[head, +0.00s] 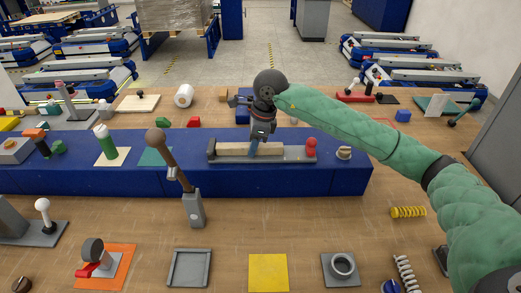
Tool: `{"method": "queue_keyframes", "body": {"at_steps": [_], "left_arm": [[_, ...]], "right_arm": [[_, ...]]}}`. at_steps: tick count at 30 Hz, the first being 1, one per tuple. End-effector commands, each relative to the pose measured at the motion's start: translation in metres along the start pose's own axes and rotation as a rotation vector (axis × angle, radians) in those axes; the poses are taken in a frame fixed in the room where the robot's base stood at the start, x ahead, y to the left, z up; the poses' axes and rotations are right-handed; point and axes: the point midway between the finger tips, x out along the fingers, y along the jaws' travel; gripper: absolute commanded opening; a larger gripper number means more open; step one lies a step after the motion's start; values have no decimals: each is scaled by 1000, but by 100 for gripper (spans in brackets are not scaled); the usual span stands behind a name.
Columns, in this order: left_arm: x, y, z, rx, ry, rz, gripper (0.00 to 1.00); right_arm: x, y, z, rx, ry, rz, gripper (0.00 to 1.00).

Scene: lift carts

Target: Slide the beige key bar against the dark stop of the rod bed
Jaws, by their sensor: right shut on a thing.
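The beige key bar (232,149) lies lengthwise in the grey rod bed (295,154) on top of the long blue block. A dark upright stop (211,147) stands at the bed's left end. The bar's left end is close to it; I cannot tell whether they touch. A stretch of bare bed shows between the bar's right end and the red knob. My right gripper (254,149) reaches down from above and is shut on the bar near its middle, hiding part of it. My left gripper is out of view.
A red knob (311,147) stands at the bed's right end, with a small round beige piece (344,153) farther right. A tall brown-handled lever (184,180) rises in front, left of the bed.

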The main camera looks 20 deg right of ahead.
Motion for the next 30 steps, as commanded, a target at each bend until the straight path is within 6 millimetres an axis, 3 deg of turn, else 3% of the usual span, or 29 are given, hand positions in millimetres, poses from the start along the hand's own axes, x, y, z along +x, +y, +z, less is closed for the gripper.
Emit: {"method": "queue_keyframes", "body": {"at_steps": [8, 9, 12, 13, 23, 30], "left_arm": [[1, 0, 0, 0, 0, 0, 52], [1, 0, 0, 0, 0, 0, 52], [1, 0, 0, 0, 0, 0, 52], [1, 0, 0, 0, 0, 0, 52], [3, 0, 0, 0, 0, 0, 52], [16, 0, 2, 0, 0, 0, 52]], "right_arm": [[0, 0, 0, 0, 1, 0, 0], [0, 0, 0, 0, 1, 0, 31], [0, 0, 0, 0, 1, 0, 51], [0, 0, 0, 0, 1, 0, 52], [-2, 0, 0, 0, 1, -1, 52], [-31, -1, -1, 0, 0, -3, 52]]}}
